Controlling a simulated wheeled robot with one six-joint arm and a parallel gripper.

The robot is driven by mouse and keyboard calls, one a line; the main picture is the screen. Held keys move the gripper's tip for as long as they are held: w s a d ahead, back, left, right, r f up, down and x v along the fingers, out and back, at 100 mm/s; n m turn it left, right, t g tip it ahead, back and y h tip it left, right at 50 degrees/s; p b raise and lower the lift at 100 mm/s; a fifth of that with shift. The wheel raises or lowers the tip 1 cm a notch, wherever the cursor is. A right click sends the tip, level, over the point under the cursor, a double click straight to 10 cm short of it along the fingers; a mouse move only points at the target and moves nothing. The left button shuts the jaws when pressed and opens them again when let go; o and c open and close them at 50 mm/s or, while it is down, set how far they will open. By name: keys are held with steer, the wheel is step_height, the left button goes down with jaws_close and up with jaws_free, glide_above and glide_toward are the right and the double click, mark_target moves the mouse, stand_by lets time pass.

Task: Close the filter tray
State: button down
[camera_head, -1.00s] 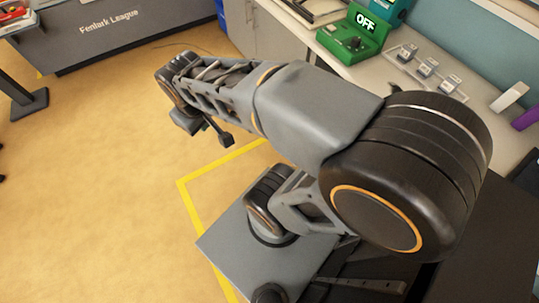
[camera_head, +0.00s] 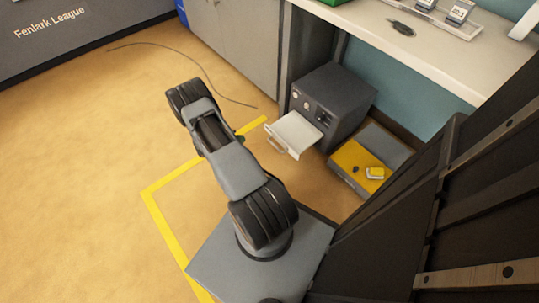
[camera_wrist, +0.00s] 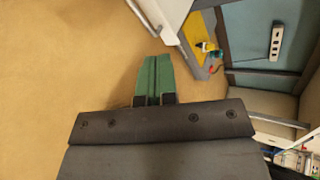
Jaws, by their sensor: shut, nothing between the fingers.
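The filter tray (camera_head: 294,133) is a white drawer with a handle at its front end. It sticks out of a dark grey cabinet (camera_head: 335,97) on the floor under the bench. In the wrist view the white tray (camera_wrist: 172,14) shows at the top, with its handle to the left. My gripper (camera_wrist: 155,72) has green fingers, which are shut together and empty. They point toward the tray's handle end; I cannot tell the exact gap.
A grey and yellow box (camera_head: 345,160) with small items stands right of the cabinet. The white bench top (camera_head: 430,55) overhangs behind. A dark cable (camera_head: 205,68) lies on the floor. Yellow tape (camera_head: 160,215) marks the floor, which is open at left.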

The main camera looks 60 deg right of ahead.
steer(key=s+d+f+n+b, duration=0.2)
steer(key=s+f+n+b, duration=0.15)
steer(key=f, duration=0.85)
steer(key=d+r+b+x, duration=0.1)
steer(key=b+x, duration=0.3)
steer(key=x, duration=0.8)
steer(key=shift+d+n+t+h, duration=0.2)
steer(key=shift+n+t+h, duration=0.1)
steer(key=shift+n, duration=0.15)
steer(key=shift+r, duration=0.15)
